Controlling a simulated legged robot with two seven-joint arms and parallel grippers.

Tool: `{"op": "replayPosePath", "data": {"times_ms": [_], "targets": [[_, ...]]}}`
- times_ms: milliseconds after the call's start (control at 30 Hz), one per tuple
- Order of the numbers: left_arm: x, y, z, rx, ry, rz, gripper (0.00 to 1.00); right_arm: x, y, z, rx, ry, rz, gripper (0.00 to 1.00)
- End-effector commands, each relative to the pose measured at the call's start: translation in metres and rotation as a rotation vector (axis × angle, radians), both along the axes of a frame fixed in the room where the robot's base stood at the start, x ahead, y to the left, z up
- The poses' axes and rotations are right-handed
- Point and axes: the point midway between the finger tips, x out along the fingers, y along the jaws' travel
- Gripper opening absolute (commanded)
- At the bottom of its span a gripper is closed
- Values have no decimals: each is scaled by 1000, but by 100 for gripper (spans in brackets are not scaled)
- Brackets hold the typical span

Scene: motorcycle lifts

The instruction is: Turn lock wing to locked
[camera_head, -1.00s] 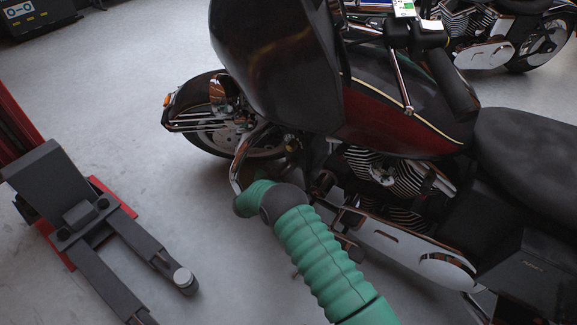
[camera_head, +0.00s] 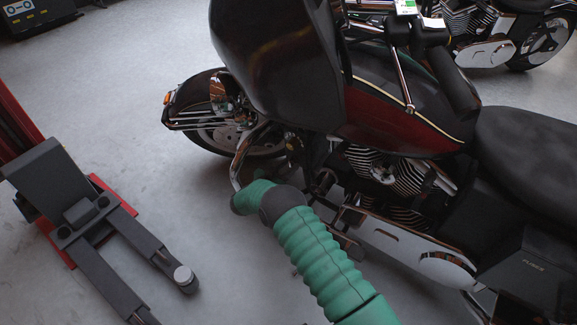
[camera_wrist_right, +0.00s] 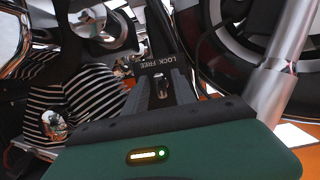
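In the right wrist view, a dark plate (camera_wrist_right: 158,65) marked "LOCK FREE" lies just beyond my fingertips. A small shiny piece (camera_wrist_right: 161,86), which may be the lock wing, shows between the two dark fingers of my right gripper (camera_wrist_right: 160,80). I cannot tell whether the fingers touch it or grip it. In the head view, my green-sleeved right arm reaches in from below to the motorcycle's (camera_head: 385,120) front left side. The fingertips and the lock are hidden there. My left gripper is not in view.
A dark lift with long arms (camera_head: 110,270) and a red post (camera_head: 15,125) stands at left. A front wheel and chrome fork tube (camera_wrist_right: 270,90) are close on the right in the wrist view. Open grey floor (camera_head: 120,80) lies left of the motorcycle.

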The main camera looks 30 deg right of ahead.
Motion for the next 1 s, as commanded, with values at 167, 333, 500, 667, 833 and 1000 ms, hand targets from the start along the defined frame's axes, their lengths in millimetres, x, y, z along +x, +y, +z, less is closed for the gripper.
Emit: {"op": "replayPosePath", "data": {"times_ms": [167,333,500,667,833,1000], "targets": [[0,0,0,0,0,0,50,1,-1,2,-2,-4,-1,36],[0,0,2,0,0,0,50,0,1,4,-2,-5,-1,36],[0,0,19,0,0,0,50,-8,24,14,-3,-3,3,36],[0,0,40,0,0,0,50,-26,67,23,-2,-3,4,36],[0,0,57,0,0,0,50,-44,112,31,-2,-2,4,36],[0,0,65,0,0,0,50,-57,142,34,-2,-3,2,36]]}}
